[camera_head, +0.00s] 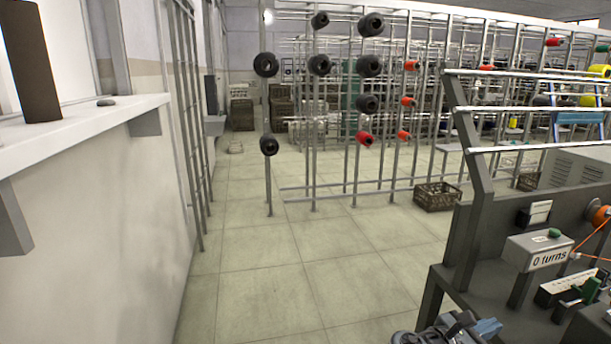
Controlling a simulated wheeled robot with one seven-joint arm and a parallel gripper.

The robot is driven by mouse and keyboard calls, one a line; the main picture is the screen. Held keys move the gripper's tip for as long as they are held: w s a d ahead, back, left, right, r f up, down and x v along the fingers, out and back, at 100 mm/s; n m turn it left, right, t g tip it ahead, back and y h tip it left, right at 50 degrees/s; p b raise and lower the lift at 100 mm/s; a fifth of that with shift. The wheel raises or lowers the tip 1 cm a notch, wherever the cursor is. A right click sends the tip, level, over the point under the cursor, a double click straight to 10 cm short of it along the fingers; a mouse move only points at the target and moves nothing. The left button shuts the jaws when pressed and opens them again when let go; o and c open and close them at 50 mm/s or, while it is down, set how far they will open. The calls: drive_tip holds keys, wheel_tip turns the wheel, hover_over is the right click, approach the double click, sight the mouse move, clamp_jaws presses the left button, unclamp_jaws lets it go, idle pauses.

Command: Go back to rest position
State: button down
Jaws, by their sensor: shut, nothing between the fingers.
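My gripper (486,328) shows at the bottom edge, right of centre, beside the dark metal frame of the winding machine (470,215). It is grey and black with a blue part at its end, and the picture cuts it off below. It is shut and I see nothing held in it. On the machine stands a grey counter box (538,252) with a green button on top, reading "0 turns". An orange bobbin (599,214) sits at the right edge, with orange thread running from it.
A white ledge (95,118) with a dark brown cylinder (32,62) juts from the left wall. A metal rack (352,130) with black and red spools stands at the back. A brown crate (437,197) is on the floor. The tiled floor (275,275) in the middle is clear.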

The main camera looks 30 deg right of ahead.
drive_tip(key=s+a+f+m+t+y, duration=0.1)
drive_tip(key=s+a+f+t+y, duration=0.35)
drive_tip(key=a+f, duration=0.25)
drive_tip(key=s+a+f+t+y, duration=0.35)
drive_tip(key=a+f+t, duration=0.2)
drive_tip(key=a, duration=0.25)
drive_tip(key=s+a+r+m+t+y, duration=0.25)
drive_tip(key=s+a+m+y, duration=0.2)
drive_tip(key=s+a, duration=0.5)
drive_tip(key=s+a+r+m+t+y, duration=0.1)
drive_tip(key=s+a+r+m, duration=0.1)
drive_tip(key=r, duration=0.4)
drive_tip(key=s+a+r+m+t+y, duration=0.2)
drive_tip(key=s+a+r+m, duration=0.1)
drive_tip(key=r, duration=0.4)
drive_tip(key=s+a+r+m+t+y, duration=0.1)
drive_tip(key=s+a+r+m+t, duration=0.1)
drive_tip(key=r, duration=0.5)
drive_tip(key=s+a+m, duration=0.1)
drive_tip(key=a+m, duration=0.1)
drive_tip(key=m, duration=0.1)
drive_tip(key=shift+s+a+y, duration=0.2)
drive_tip(key=shift+a+y, duration=0.1)
drive_tip(key=shift+y, duration=0.05)
